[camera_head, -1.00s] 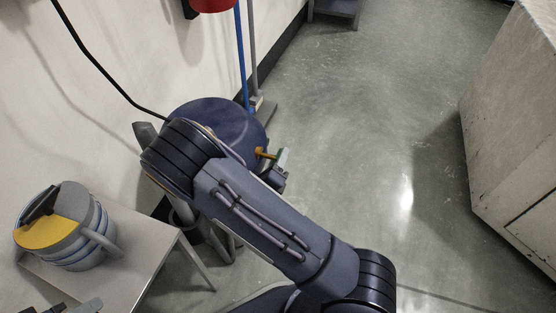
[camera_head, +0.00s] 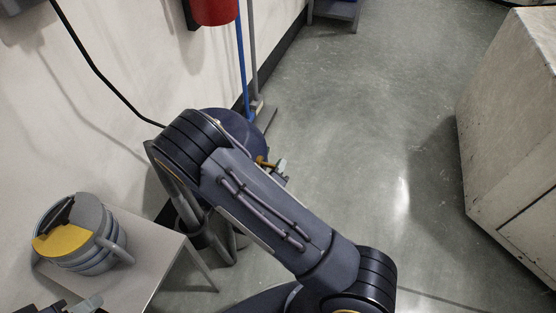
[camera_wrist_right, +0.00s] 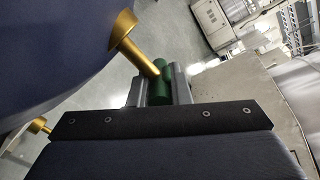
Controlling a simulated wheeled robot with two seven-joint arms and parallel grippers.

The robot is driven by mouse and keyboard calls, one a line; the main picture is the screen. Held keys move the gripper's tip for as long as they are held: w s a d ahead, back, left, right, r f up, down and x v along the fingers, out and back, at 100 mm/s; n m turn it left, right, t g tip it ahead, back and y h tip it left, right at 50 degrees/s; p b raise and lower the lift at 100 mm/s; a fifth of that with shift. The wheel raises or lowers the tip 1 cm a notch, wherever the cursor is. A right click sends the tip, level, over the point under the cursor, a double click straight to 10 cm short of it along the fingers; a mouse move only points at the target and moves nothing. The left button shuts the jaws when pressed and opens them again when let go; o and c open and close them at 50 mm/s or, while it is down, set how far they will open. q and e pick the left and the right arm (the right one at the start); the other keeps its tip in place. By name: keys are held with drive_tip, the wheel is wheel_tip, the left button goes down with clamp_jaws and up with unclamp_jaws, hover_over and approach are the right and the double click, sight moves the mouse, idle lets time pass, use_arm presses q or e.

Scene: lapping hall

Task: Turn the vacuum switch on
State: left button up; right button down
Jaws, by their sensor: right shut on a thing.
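The dark blue round vacuum body (camera_head: 222,117) stands by the wall, mostly hidden behind my right arm in the head view. It also fills the upper left of the right wrist view (camera_wrist_right: 55,45). A brass stem (camera_wrist_right: 135,45) sticks out of it and meets a green cylindrical grip (camera_wrist_right: 160,85); this looks like the switch. My right gripper (camera_wrist_right: 158,92) is shut on the green grip, one grey finger on each side. In the head view the right gripper (camera_head: 280,170) shows small beside the drum. Part of my left gripper (camera_head: 80,305) shows at the bottom left edge; its opening is unclear.
A table (camera_head: 150,265) at the left holds a grey and yellow container (camera_head: 80,240). A black cable (camera_head: 95,78) hangs along the wall. A red object (camera_head: 213,10) and a blue pole (camera_head: 241,60) are beyond the drum. A pale cabinet (camera_head: 505,130) stands right. The floor between is open.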

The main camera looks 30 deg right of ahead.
drive_tip(key=g+y+p, duration=0.1)
drive_tip(key=y+p, duration=0.1)
drive_tip(key=p, duration=0.2)
drive_tip(key=g+y+p, duration=0.2)
drive_tip(key=p, duration=0.2)
drive_tip(key=shift+r, duration=0.4)
drive_tip(key=g+y+p, duration=0.2)
drive_tip(key=shift+f+p, duration=0.15)
drive_tip(key=shift+p, duration=0.2)
drive_tip(key=shift+f+g+y+p, duration=0.15)
drive_tip(key=shift+g+y+p, duration=0.25)
drive_tip(key=shift+y+p, duration=0.1)
drive_tip(key=c, duration=1.3)
unclamp_jaws()
drive_tip(key=shift+c, duration=0.2)
